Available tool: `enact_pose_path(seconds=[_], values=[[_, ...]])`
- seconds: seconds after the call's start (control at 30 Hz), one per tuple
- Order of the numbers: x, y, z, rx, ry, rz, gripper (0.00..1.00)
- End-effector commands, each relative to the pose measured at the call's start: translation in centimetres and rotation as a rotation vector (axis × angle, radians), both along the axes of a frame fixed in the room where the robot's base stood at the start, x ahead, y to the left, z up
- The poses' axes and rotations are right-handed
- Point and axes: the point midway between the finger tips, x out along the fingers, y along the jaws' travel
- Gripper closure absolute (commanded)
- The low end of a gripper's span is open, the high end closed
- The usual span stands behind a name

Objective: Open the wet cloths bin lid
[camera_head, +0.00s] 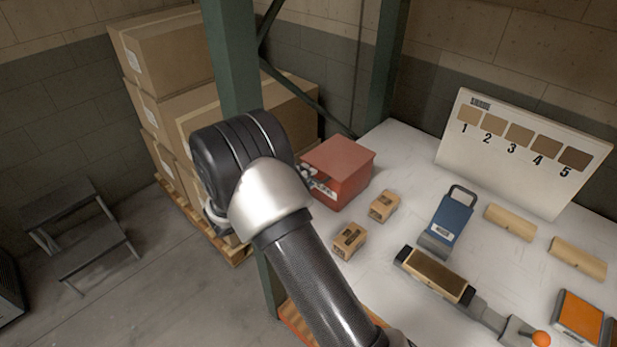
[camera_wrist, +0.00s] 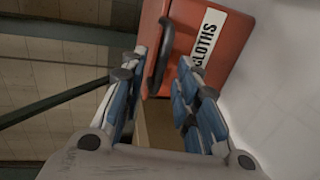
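The red wet cloths bin (camera_head: 341,172) stands on the white table at its left end, its red lid (camera_head: 338,157) looking shut in the head view. In the wrist view the red bin (camera_wrist: 212,62) carries a white label (camera_wrist: 207,43) reading "CLOTHS", and a dark handle (camera_wrist: 162,58). My gripper (camera_wrist: 162,60) is open, with its blue-padded fingers on either side of the handle. I cannot tell whether either finger touches it. In the head view my arm hides most of my gripper, and only a small part shows beside the bin's labelled front.
Two small wooden blocks (camera_head: 350,241) (camera_head: 384,206) lie near the bin. A blue tool (camera_head: 451,222), a long dark-ended block (camera_head: 437,274) and tan rolls (camera_head: 510,222) lie farther right. A green post (camera_head: 236,60) and stacked cartons (camera_head: 170,60) stand left of the bin.

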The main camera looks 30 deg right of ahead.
Motion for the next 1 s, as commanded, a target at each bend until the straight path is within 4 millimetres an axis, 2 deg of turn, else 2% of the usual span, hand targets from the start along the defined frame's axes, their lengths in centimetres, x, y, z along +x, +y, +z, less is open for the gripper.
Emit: enact_pose_path(seconds=[0.1, 0.2, 0.53, 1.0], values=[[0.5, -1.4, -0.4, 0.000, -0.001, -0.002, 0.71], [0.8, -2.1, -0.5, 0.000, -0.001, 0.000, 0.71], [0.9, -2.4, -0.5, 0.000, 0.000, 0.001, 0.71], [0.9, -2.3, -0.5, 0.000, 0.000, 0.001, 1.00]])
